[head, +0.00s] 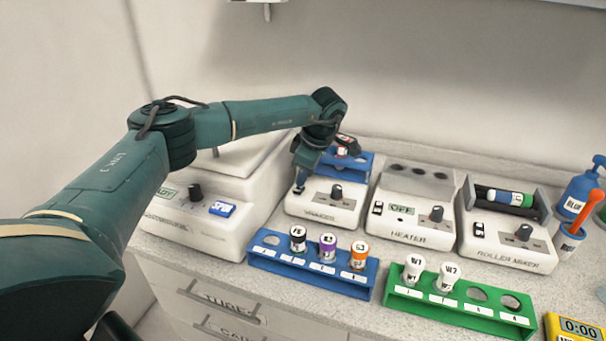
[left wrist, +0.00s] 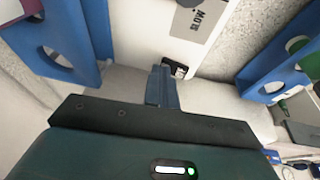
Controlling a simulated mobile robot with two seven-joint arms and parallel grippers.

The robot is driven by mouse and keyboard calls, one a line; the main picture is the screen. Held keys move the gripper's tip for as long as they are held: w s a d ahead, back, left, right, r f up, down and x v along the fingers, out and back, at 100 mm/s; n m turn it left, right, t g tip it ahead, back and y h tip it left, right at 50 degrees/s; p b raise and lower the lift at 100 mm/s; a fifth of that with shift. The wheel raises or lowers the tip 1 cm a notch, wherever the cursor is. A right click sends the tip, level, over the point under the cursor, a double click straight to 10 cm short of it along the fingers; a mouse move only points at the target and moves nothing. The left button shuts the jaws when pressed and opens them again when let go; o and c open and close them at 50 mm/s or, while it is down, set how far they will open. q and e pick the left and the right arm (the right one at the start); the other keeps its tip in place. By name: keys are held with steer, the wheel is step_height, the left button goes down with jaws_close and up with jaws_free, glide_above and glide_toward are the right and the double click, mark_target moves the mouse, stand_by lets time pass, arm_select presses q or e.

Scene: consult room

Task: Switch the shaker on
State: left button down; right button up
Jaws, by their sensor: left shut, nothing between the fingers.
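The shaker (head: 312,207) is a white box with a black knob (head: 336,192) and a blue rack (head: 359,166) on top. My left gripper (head: 299,187) is shut and empty, pointing down at the left part of the shaker's front. It hides the switch there in the head view. In the left wrist view the shut fingertips (left wrist: 163,74) are right beside the small black switch (left wrist: 179,69) on the shaker's white panel (left wrist: 155,32). I cannot tell whether they touch it or which way it is set. My right gripper is not in view.
A white machine (head: 190,228) stands left of the shaker; the heater (head: 407,224) and roller mixer (head: 505,240) stand to its right. In front are a blue rack (head: 262,262) with capped vials and a green rack (head: 460,310). Bottles stand at the far right.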

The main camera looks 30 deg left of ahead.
mark_target(302, 190)
arm_select(q)
steer(key=shift+s+d+p, duration=0.1)
steer(key=shift+s+p, duration=0.25)
steer(key=shift+s+d, duration=0.1)
steer(key=shift+s, duration=0.35)
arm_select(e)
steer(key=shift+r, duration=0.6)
arm_select(q)
steer(key=shift+r, duration=0.1)
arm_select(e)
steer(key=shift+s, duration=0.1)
